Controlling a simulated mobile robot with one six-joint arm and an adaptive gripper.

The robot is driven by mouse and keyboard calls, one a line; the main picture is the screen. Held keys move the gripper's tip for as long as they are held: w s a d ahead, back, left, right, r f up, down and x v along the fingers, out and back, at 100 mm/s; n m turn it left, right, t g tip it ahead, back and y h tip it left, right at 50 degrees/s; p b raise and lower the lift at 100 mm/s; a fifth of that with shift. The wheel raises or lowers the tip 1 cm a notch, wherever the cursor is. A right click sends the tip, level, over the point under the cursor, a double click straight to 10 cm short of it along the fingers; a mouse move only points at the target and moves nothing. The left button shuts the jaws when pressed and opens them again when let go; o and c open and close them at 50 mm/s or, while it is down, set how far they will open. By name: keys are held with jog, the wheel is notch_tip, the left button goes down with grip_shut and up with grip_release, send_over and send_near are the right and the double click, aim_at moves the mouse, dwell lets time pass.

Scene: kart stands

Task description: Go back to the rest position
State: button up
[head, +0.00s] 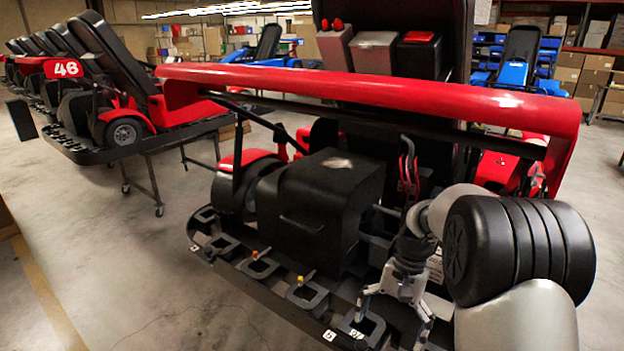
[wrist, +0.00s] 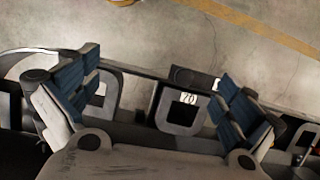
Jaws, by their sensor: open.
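My gripper (head: 392,312) is at the lower right in the head view, in front of the kart's rear end. Its two fingers are spread apart with nothing between them. In the wrist view my gripper (wrist: 158,95) shows two blue-padded fingers wide apart, above the dark rear rail (wrist: 135,78) of the kart. A grey square bracket with a white label (wrist: 190,98) lies below, between the fingers in the picture. The red kart (head: 375,90) stands close in front of me, with a black box-shaped housing (head: 318,205) left of my arm.
The kart's long red bar (head: 375,95) crosses above my arm. Another red kart numbered 46 (head: 65,68) stands on a wheeled stand at left. Concrete floor (head: 130,270) is clear at lower left.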

jog(key=s+a+r+n+t+h, duration=0.1)
jog(key=s+r, duration=0.2)
jog(key=r, duration=0.2)
jog(key=s+r+n+t, duration=0.1)
jog(key=s+r, duration=0.2)
jog(key=r, duration=0.2)
jog(key=s+r+n+t, duration=0.2)
jog(key=s, duration=0.7)
jog(key=s+a+r+n+t+h, duration=0.1)
jog(key=s+r+n+t, duration=0.1)
jog(key=s, duration=0.7)
jog(key=shift+s+a+r+n+t, duration=0.3)
jog(key=shift+r+t, duration=0.35)
jog(key=shift+t, duration=0.15)
jog(key=shift+c, duration=0.4)
